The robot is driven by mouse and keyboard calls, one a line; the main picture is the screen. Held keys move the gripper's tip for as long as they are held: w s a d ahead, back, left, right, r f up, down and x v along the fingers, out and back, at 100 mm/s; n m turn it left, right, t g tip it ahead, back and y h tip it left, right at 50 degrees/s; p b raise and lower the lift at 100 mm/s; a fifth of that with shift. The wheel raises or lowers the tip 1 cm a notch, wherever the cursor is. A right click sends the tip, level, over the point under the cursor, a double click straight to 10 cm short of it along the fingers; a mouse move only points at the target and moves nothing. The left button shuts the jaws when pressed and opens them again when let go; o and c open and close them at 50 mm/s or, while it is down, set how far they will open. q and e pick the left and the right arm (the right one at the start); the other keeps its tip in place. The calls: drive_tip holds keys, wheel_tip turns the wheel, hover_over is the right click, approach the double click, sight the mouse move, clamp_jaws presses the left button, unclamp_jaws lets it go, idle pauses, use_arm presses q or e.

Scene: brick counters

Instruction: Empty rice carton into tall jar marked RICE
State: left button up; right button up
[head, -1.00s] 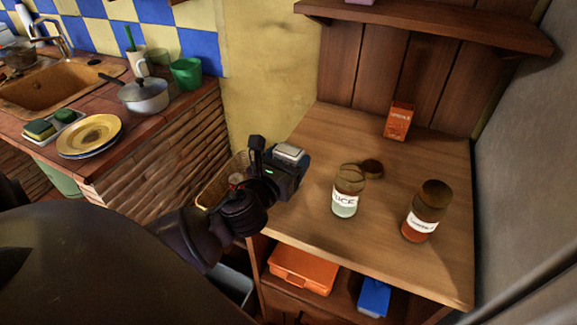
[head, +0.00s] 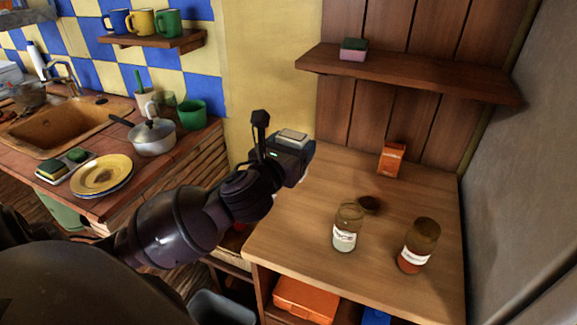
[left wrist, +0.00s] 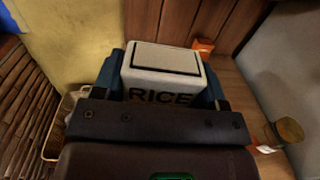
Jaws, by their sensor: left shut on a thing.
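My left gripper (head: 290,150) is shut on a white carton (head: 292,135) with a dark outlined top. In the left wrist view the carton (left wrist: 162,75) reads RICE and sits between the fingers (left wrist: 163,85). It is held up at the counter's left back edge, left of the jars. The glass jar labelled RICE (head: 345,230) stands upright on the wooden counter, its top apparently open. A dark round lid (head: 369,204) lies behind it. The carton and jar are apart. The carton's underside is hidden. My right gripper is not in view.
A second jar (head: 417,247) with reddish contents and a brown lid stands to the right. An orange box (head: 391,158) stands at the back. A wooden shelf (head: 420,78) holding a small block (head: 353,49) overhangs the back. The front counter (head: 330,268) is clear.

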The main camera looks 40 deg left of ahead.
sight(296, 136)
use_arm(q)
wheel_tip(296, 136, up, 5)
drive_tip(key=shift+f+p, duration=0.2)
drive_tip(key=shift+p, duration=0.25)
drive_tip(key=shift+w+d+h, duration=0.1)
drive_tip(key=shift+d+h, duration=0.2)
drive_tip(key=d+f+n+g+h, duration=0.1)
drive_tip(key=d+n+g+h, duration=0.1)
drive_tip(key=d+h, duration=0.3)
drive_tip(key=d+f+n+g+h+b, duration=0.1)
drive_tip(key=d+f+n+h, duration=0.1)
drive_tip(key=d+h, duration=0.3)
drive_tip(key=d+f+n+g+h+b, duration=0.1)
drive_tip(key=d+f+n+g+h, duration=0.1)
drive_tip(key=d+n+h, duration=0.2)
drive_tip(key=shift+s+d+f+n+g+h, duration=0.25)
drive_tip(key=shift+d+h, duration=0.2)
drive_tip(key=shift+h, duration=0.25)
drive_tip(key=shift+w+a+r+n, duration=0.1)
drive_tip(key=shift+w+n, duration=0.1)
drive_tip(key=shift+n, duration=0.55)
drive_tip(key=shift+w+a+n, duration=0.1)
drive_tip(key=shift+a+n, duration=0.05)
drive_tip(key=shift+n, duration=0.45)
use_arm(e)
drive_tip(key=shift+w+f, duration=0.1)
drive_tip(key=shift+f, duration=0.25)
